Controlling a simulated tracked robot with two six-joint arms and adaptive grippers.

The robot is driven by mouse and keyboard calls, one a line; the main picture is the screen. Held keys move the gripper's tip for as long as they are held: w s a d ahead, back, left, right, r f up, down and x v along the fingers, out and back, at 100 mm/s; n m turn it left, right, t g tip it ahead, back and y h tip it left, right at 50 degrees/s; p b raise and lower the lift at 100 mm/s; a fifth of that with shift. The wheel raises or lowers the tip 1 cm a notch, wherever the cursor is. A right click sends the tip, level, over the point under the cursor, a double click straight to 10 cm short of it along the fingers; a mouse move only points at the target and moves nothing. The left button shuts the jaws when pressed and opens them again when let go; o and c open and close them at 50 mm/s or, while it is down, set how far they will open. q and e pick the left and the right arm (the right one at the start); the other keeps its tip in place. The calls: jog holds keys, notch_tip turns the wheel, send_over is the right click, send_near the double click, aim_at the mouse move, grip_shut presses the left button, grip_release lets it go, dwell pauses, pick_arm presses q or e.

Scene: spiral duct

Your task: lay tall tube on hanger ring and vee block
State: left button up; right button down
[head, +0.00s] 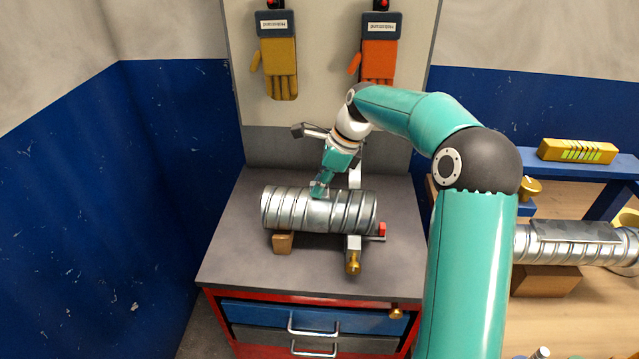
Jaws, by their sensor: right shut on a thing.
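The tall tube (300,212), a silvery spiral duct, lies level across the grey top of the cabinet. A brown wooden block, seemingly the vee block (283,243), shows under its left part. A pale hanger ring (354,243) with a brass knob stands at its right part; the tube hides much of it, so I cannot tell whether the tube bears on it. My right gripper (319,191) reaches down from above and is shut on the tube at its upper side, near the middle. My left gripper is not in view.
A red-ended piece (382,230) sits by the tube's right end. Another spiral duct (570,243) rests over a wooden block (545,281) on the right bench. Gloves (278,68) hang on the back panel. The cabinet top (235,262) is bare at front left.

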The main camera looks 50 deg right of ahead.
jog(key=shift+f, duration=0.2)
jog(key=c, duration=1)
grip_release()
jog(key=v, duration=1.2)
